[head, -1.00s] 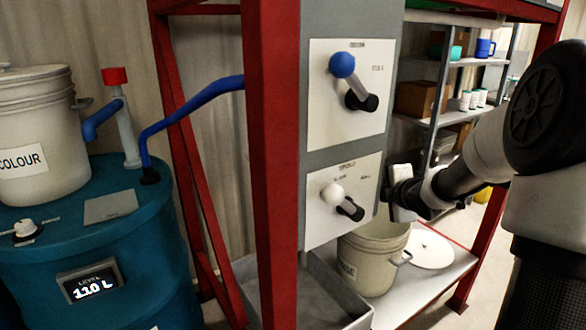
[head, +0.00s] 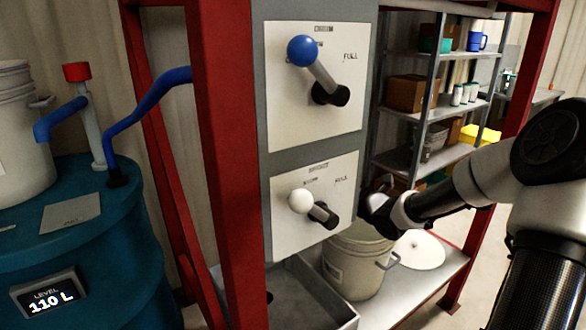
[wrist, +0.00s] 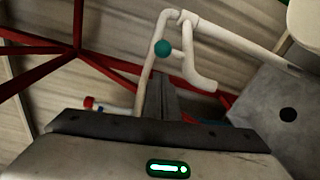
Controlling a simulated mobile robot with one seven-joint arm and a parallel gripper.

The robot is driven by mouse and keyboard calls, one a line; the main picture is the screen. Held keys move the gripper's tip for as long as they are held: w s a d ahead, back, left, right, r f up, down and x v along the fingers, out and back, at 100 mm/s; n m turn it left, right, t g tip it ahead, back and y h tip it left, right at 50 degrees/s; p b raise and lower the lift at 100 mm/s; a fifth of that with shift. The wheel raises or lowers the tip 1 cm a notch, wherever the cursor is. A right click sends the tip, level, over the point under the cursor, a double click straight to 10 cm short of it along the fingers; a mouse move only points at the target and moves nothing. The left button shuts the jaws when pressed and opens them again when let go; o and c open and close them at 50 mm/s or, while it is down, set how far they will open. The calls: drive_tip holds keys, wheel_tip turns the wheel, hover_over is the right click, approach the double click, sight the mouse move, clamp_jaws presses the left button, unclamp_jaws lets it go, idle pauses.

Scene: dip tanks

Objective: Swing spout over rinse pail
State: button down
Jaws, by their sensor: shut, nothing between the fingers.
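In the wrist view a white bent pipe, which looks like the spout (wrist: 203,72), has a down-turned end. A teal ball knob (wrist: 162,47) sits beside it. My gripper (wrist: 161,92) is shut and empty, its fingers pointing up at the pipe, below the knob in the picture. I cannot tell whether they touch it. In the head view my wrist goes behind the grey panel's right edge and the fingers are hidden. The rinse pail (head: 352,272), cream with a handle, stands below my wrist. The spout is not visible in the head view.
The grey lever panel (head: 312,160) and red frame post (head: 228,150) stand left of my arm. A metal tray (head: 300,295) lies below the panel. A white disc (head: 420,250) lies right of the pail. Shelves (head: 440,105) stand behind. A blue tank (head: 100,240) is at left.

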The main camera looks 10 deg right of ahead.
drive_tip(key=b+x, duration=0.1)
drive_tip(key=x, duration=0.9)
drive_tip(key=shift+d, duration=0.2)
